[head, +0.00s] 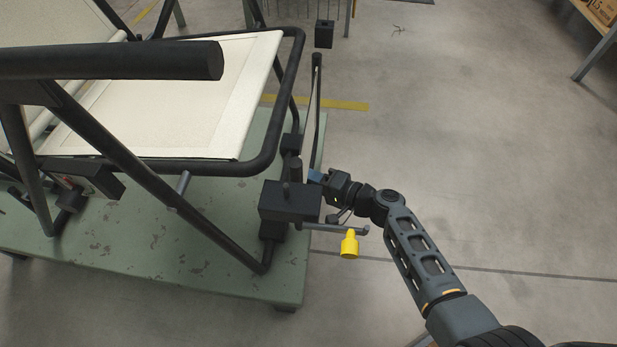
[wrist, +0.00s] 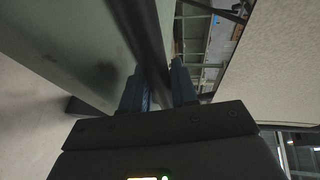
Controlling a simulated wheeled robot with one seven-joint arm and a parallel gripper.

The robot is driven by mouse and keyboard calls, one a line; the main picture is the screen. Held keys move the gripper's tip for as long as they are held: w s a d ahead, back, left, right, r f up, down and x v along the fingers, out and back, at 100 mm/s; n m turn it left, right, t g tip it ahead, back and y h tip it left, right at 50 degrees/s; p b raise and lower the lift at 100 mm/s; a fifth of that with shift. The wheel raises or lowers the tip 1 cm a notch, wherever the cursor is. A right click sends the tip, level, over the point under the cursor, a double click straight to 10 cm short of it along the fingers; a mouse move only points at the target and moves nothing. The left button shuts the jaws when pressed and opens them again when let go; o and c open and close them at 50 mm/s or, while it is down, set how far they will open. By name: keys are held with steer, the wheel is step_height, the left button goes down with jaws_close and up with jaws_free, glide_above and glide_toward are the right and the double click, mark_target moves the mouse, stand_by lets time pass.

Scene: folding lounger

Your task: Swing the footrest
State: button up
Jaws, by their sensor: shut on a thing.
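The folding lounger has a cream seat panel (head: 190,100) in a dark tube frame. At its right end the footrest (head: 316,105) shows nearly edge-on, as a narrow upright dark tube with a pale strip beside it. My gripper (head: 316,177) is at the lower end of this tube. In the wrist view, my gripper (wrist: 158,88) has its two blue fingers on either side of a dark tube (wrist: 148,40), which appears to be the footrest's, and is shut on it. The contact is small and partly hidden in the head view.
A black block (head: 290,202) with a metal lever and yellow knob (head: 349,245) sits close to my gripper. The lounger stands on a worn green platform (head: 150,250). Its thick armrest (head: 110,60) crosses the upper left. The floor (head: 480,150) at right is open.

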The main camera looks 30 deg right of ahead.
jaws_close()
steer(key=s+d+r+n+g+h+p, duration=0.1)
steer(key=s+d+r+g+h+p, duration=0.15)
steer(key=s+d+p, duration=0.5)
steer(key=s+d+r+n+g+h+p, duration=0.1)
steer(key=s+d+r+g+h+p, duration=0.25)
steer(key=p, duration=0.65)
steer(key=s+d+r+g+h+p, duration=0.1)
steer(key=d+r+p, duration=0.3)
steer(key=r+p, duration=0.4)
steer(key=s+d+r+n+g+h+p, duration=0.1)
steer(key=s+d+r+g+h+p, duration=0.1)
steer(key=d+r+p, duration=0.3)
steer(key=shift+s+d+r+p, duration=0.35)
steer(key=shift+r+p, duration=1.65)
steer(key=shift+p, duration=1.85)
steer(key=shift+a, duration=0.1)
steer(key=o, duration=0.8)
jaws_free()
steer(key=shift+c, duration=0.2)
